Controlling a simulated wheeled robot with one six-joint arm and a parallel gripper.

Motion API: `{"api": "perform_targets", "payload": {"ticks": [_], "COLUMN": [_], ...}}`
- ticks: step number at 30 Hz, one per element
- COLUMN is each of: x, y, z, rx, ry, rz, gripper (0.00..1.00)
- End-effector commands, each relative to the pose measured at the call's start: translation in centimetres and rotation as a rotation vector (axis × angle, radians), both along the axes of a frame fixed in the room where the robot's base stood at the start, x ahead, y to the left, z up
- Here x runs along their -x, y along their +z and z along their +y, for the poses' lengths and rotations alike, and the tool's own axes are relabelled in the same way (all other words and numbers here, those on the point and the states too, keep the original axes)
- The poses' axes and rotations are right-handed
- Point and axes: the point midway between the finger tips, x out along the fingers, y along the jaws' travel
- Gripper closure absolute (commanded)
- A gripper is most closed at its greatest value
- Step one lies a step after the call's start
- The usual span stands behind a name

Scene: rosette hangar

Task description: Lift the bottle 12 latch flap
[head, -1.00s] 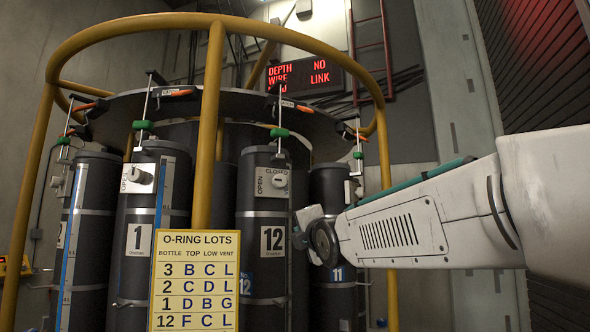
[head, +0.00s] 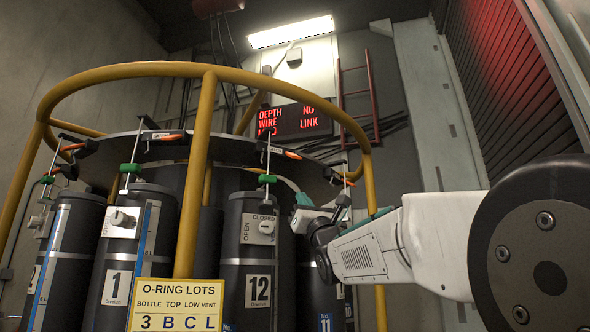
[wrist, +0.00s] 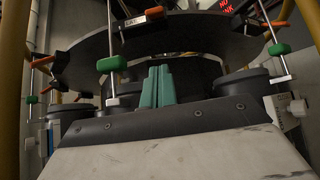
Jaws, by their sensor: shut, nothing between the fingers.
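Bottle 12 (head: 248,262) is a dark upright cylinder with a white number label in the head view. A white OPEN/CLOSED plate with a knob is near its top. Above it are a rod with a green collar (head: 267,179) and an orange-tipped flap (head: 291,155) on the dark ring's rim. My gripper (head: 304,200) is right of bottle 12's top, below the rim and apart from the flap. In the wrist view its teal fingers (wrist: 156,86) are shut and empty. An orange flap (wrist: 154,13) is above them there; I cannot tell which bottle it serves.
A yellow rail (head: 203,130) circles the rack, with an upright left of bottle 12. The O-ring lots sign (head: 176,303) hangs in front. Bottle 1 (head: 117,270) is left; bottle 11 (head: 326,305) is behind my arm. A red-lettered display (head: 293,121) is behind.

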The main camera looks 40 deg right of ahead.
Motion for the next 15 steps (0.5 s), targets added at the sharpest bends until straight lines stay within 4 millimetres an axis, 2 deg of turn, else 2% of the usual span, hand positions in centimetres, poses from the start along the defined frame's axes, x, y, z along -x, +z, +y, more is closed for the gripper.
{"api": "perform_targets", "payload": {"ticks": [5,15], "x": [-1.9,-6.4], "y": [2.0,7.4], "z": [-0.2,-0.7], "rx": [-0.001,-0.001], "ry": [0.002,0.001], "rz": [0.0,-0.001], "gripper": [1.0,1.0]}}
